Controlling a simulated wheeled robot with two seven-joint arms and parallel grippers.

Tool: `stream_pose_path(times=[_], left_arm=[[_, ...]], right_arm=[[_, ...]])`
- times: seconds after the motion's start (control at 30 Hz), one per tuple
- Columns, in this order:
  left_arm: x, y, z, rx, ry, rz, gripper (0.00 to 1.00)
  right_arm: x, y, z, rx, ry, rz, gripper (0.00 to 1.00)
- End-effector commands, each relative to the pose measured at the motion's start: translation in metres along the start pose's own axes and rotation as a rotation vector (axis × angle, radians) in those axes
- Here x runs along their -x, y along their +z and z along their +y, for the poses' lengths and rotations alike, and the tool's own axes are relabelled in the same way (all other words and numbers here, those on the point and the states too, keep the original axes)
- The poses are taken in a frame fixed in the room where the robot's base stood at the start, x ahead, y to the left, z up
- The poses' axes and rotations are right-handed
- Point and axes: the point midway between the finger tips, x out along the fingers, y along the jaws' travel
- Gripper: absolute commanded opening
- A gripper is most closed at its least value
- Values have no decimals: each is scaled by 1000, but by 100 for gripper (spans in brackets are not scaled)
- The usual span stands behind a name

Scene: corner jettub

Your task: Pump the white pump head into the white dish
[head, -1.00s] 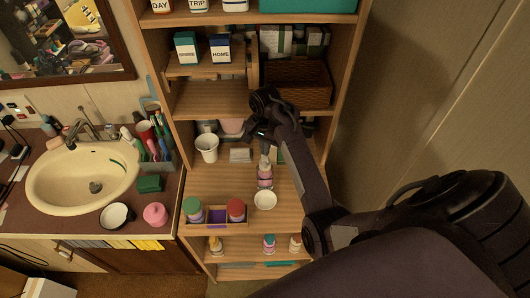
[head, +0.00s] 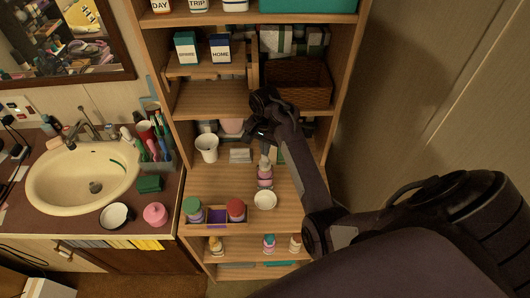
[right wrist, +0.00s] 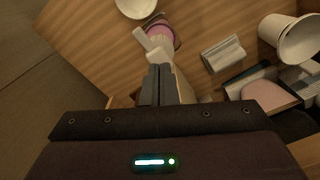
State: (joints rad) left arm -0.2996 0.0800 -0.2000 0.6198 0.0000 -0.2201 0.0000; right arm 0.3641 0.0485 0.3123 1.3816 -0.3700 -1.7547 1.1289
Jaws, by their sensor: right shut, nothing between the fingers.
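A pink bottle (head: 265,180) with a white pump head (head: 264,161) stands on the wooden shelf. The white dish (head: 265,200) sits just in front of it and looks empty. My right gripper (head: 264,148) is shut and empty, at the top of the pump head. In the right wrist view the shut fingertips (right wrist: 159,70) lie right at the white pump head (right wrist: 150,42), over the pink bottle (right wrist: 160,24). I cannot tell whether they touch it. The dish (right wrist: 137,6) is cut off at the top edge there. My left gripper is not in view.
A white cup (head: 207,148) and a grey-white block (head: 240,155) stand left of the bottle. A wooden tray (head: 217,222) with green- and red-lidded jars is at the shelf's front left. Shelf sides and an upper shelf enclose the space.

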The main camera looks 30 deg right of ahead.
Motion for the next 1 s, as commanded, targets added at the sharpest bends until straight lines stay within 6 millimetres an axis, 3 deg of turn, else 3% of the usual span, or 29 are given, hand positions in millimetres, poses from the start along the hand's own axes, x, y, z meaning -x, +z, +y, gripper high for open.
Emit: stream_pose_path(times=[0.73,1.0], left_arm=[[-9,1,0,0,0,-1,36],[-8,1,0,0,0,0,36]], right_arm=[[-30,0,0,0,2,0,0],[-29,0,0,0,2,-1,0]])
